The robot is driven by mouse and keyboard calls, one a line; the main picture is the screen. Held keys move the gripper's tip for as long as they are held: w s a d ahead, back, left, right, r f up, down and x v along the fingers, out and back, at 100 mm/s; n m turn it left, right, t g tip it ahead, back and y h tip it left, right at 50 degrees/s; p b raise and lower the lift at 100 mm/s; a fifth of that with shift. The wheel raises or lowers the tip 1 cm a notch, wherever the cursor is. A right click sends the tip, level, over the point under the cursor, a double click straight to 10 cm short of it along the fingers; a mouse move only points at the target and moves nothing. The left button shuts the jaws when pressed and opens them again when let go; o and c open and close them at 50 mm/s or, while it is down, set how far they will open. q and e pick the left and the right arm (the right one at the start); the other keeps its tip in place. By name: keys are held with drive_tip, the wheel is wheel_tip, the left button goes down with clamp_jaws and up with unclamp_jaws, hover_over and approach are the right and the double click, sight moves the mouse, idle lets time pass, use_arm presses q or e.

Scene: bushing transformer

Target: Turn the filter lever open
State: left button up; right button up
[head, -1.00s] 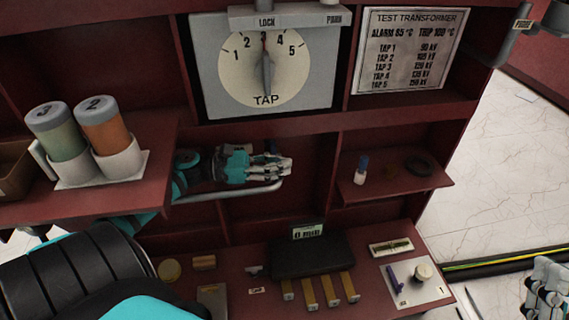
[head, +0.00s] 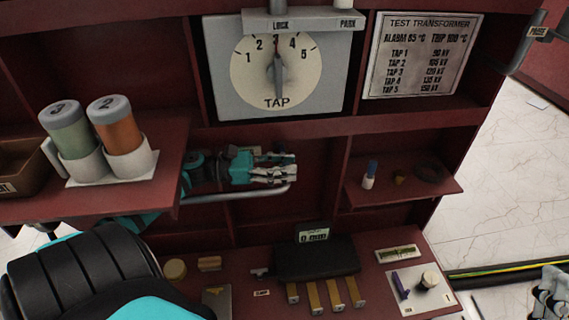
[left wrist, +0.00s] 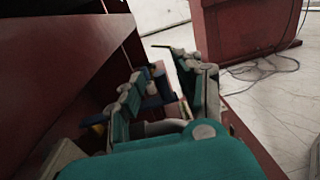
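No part is legibly marked as the filter lever, and I cannot tell which one it is. My left gripper (head: 284,167) reaches to the right inside the middle recess of the dark red cabinet, just above a grey bent pipe or bar (head: 240,195). Its fingers are apart with nothing held between them. In the left wrist view the open fingers (left wrist: 160,78) also show, with small blue and pale things beyond the gap.
A TAP dial (head: 277,70) is above my left gripper. Two numbered canisters stand in a white holder (head: 110,168) on the left shelf. A right shelf (head: 405,200) bears a small bottle (head: 369,175).

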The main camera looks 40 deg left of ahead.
use_arm(q)
drive_tip(key=v, duration=1.2)
drive_tip(key=shift+w+d, duration=0.1)
